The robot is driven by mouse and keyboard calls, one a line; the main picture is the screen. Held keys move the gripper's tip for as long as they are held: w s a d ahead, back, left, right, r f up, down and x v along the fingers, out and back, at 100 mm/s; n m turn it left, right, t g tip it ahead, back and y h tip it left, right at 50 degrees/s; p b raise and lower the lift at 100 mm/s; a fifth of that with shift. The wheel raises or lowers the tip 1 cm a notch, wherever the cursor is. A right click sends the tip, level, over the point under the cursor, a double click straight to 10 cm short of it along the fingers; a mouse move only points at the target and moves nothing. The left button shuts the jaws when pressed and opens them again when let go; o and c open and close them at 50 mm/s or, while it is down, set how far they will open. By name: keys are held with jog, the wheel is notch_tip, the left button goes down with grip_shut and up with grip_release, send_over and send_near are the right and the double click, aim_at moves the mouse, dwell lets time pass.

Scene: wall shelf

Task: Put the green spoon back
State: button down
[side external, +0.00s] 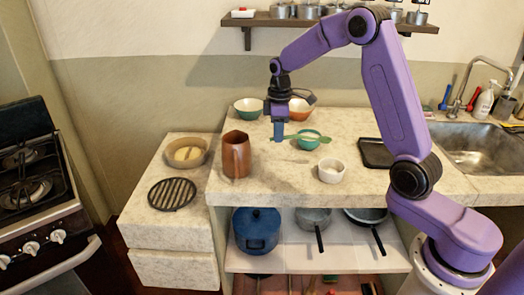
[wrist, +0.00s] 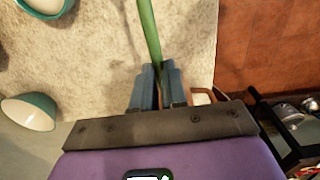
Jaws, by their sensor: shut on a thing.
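The green spoon (side external: 314,138) is held roughly level above the stone counter. My gripper (side external: 278,137) is shut on it near the spoon's left end in the side view. In the wrist view the green spoon (wrist: 150,32) runs up and away from between my blue fingertips (wrist: 157,72). In the side view the spoon passes in front of a small green bowl (side external: 308,146). A brown pitcher-like holder (side external: 236,157) stands upright on the counter, to the left of my gripper and apart from it. Its inside is hard to see.
A white cup (side external: 331,172) and a black tray (side external: 376,153) are on the counter to the right. Another green bowl (side external: 248,109) and an orange bowl (side external: 299,110) stand behind. A wooden bowl (side external: 187,153) and a black grate (side external: 172,194) are at left. A wall shelf (side external: 262,20) hangs above.

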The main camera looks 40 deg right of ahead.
jog(key=w+f, duration=0.2)
jog(key=w, duration=0.3)
send_over(259, 157)
jog(key=s, duration=0.2)
jog(key=f, duration=0.4)
jog(key=shift+w+a+f, duration=0.15)
jog(key=shift+w+f, duration=0.05)
jog(key=shift+w, duration=0.05)
jog(key=shift+w+f, duration=0.6)
jog(key=shift+f, duration=1.8)
jog(key=c, duration=1.2)
grip_release()
jog(key=shift+o, duration=0.2)
